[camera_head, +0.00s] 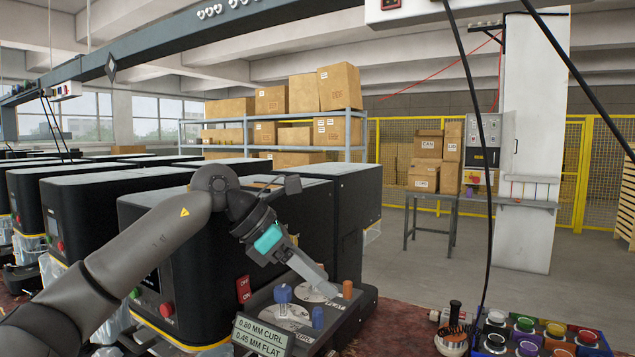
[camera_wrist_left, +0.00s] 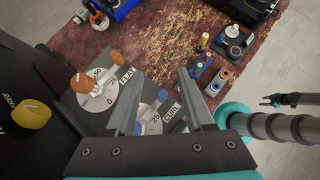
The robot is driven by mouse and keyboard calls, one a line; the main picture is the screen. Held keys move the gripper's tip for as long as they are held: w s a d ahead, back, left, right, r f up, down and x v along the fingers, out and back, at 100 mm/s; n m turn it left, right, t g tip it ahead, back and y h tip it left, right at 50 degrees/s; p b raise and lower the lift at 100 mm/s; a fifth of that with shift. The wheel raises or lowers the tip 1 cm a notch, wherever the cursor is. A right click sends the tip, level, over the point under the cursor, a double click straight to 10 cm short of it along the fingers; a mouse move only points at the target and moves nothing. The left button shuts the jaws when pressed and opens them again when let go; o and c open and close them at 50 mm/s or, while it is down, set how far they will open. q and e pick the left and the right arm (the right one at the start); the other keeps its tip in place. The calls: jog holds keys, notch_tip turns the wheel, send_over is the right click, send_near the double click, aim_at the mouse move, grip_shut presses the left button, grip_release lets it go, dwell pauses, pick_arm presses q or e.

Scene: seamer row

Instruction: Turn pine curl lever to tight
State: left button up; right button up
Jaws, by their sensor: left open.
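A control panel on the black machine carries a white CURL dial (camera_head: 290,316) and a white FLAT dial (camera_head: 313,290). Blue knobs (camera_head: 283,293) (camera_head: 318,317) stand at the curl dial, and an orange knob (camera_head: 347,288) stands by the flat dial. My left gripper (camera_wrist_left: 158,74) is open above the panel. In the wrist view a blue curl knob (camera_wrist_left: 162,94) shows between its fingers, apart from them as far as I can tell. The left finger hides part of the curl dial. A small dark gripper (camera_wrist_left: 268,100), probably my right one, shows at the right.
A sign (camera_head: 262,334) reads 0.80 MM CURL, 0.45 MM FLAT. A yellow knob (camera_wrist_left: 32,113) sits on the machine side. More black machines stand at left.

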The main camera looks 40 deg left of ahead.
aim_at(319, 309)
pick_arm(q)
notch_tip(319, 309, up, 14)
jog(key=p, duration=0.5)
jog(key=shift+d, duration=0.1)
dwell(0.4)
